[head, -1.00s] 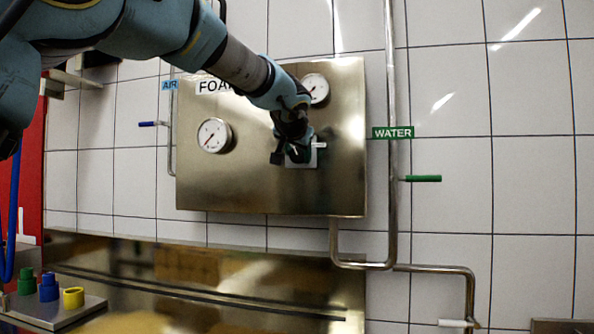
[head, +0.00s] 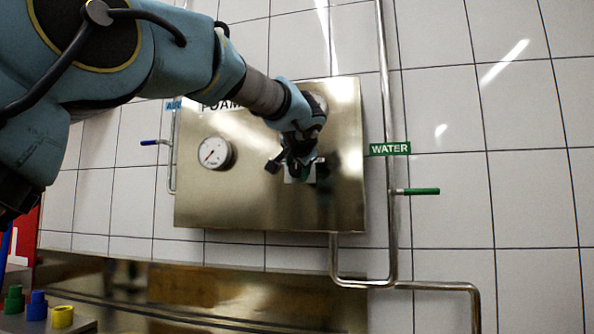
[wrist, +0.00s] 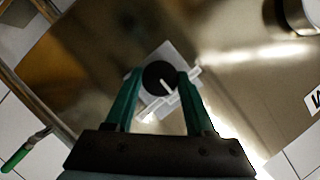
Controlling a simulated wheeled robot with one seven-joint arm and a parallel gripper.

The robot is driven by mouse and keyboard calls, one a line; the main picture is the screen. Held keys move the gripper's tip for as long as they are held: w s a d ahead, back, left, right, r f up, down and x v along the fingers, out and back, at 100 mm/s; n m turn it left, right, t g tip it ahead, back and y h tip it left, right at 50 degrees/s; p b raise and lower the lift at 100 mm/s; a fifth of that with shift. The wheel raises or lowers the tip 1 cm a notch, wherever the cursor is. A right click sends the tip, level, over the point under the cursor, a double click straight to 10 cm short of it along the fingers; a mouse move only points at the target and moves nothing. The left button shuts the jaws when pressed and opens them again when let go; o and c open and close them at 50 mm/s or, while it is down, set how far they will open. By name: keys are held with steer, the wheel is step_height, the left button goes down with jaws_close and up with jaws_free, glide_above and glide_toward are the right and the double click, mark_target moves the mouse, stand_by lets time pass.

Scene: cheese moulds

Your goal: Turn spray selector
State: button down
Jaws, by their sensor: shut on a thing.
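The spray selector is a black round knob (wrist: 158,76) with a white pointer line, on a light square plate (wrist: 180,55) fixed to the steel panel. In the wrist view the pointer slants toward the lower right. My gripper (wrist: 160,75) has its two green fingers on either side of the knob, shut on it. In the head view my gripper (head: 298,168) is at the panel's right half, and the knob is hidden behind it.
The steel panel (head: 250,205) carries a dial gauge (head: 215,153) at left. A pipe with a green WATER label (head: 390,149) and a green lever (head: 420,191) runs right of it. A blue lever (head: 149,142) is at left. Colored fittings (head: 37,305) stand at lower left.

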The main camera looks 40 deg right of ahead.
steer(key=shift+c, duration=1.4)
jaws_free()
steer(key=b+v, duration=0.2)
steer(key=v, duration=0.8)
steer(key=shift+s+a+b, duration=0.25)
steer(key=shift+s+b, duration=0.1)
steer(key=shift+b, duration=0.05)
steer(key=shift+r, duration=0.1)
